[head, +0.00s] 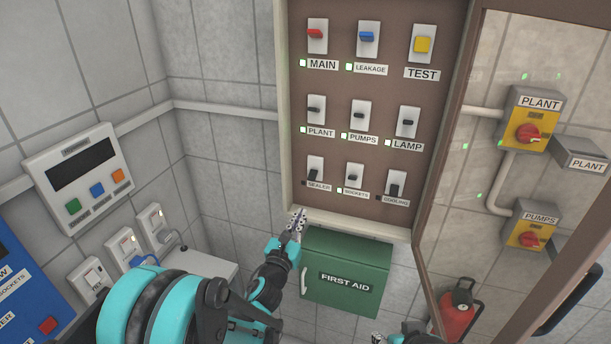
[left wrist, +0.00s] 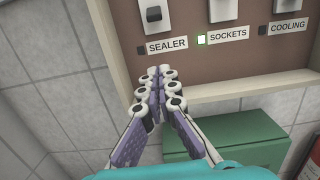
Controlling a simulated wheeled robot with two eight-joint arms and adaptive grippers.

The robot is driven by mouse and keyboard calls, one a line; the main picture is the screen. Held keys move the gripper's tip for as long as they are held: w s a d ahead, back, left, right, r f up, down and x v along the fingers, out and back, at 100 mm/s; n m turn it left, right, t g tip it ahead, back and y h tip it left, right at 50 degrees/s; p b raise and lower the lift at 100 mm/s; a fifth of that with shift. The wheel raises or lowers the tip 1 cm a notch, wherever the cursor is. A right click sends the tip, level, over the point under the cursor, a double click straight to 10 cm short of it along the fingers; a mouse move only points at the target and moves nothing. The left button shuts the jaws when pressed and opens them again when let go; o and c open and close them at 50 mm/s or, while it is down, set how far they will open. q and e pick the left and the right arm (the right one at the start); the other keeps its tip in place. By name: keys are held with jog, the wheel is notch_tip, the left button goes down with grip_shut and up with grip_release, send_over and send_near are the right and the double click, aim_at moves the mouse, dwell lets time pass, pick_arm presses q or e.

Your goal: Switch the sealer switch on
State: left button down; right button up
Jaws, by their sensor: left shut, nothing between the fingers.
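The sealer switch (head: 315,168) is a white plate with a black lever tilted down, bottom left in the panel. Its label (head: 318,187) reads SEALER, and the indicator beside it is dark. In the left wrist view, the sealer switch (left wrist: 153,15) is at the top, partly cut off, above its label (left wrist: 167,46). My left gripper (head: 298,214) is shut and empty, just below the switch, near the panel's lower frame. In the left wrist view its fingertips (left wrist: 160,72) are together below the SEALER label, apart from the lever. My right gripper (head: 379,338) barely shows at the bottom edge.
The sockets switch (head: 354,177), with a lit indicator, is right of the sealer switch; the cooling switch (head: 396,184), unlit, is further right. A green first aid box (head: 348,255) hangs below. An open glazed door (head: 448,195) stands at the right.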

aim_at(312, 176)
pick_arm(q)
jog(key=shift+d, duration=0.2)
jog(key=shift+s, duration=0.1)
jog(key=x, duration=1)
jog(key=shift+d, duration=0.1)
jog(key=r, duration=0.1)
jog(key=s+r, duration=0.1)
jog(key=r, duration=0.1)
jog(key=shift+s+a+r, duration=0.25)
jog(key=shift+a+r, duration=0.05)
jog(key=shift+r, duration=0.1)
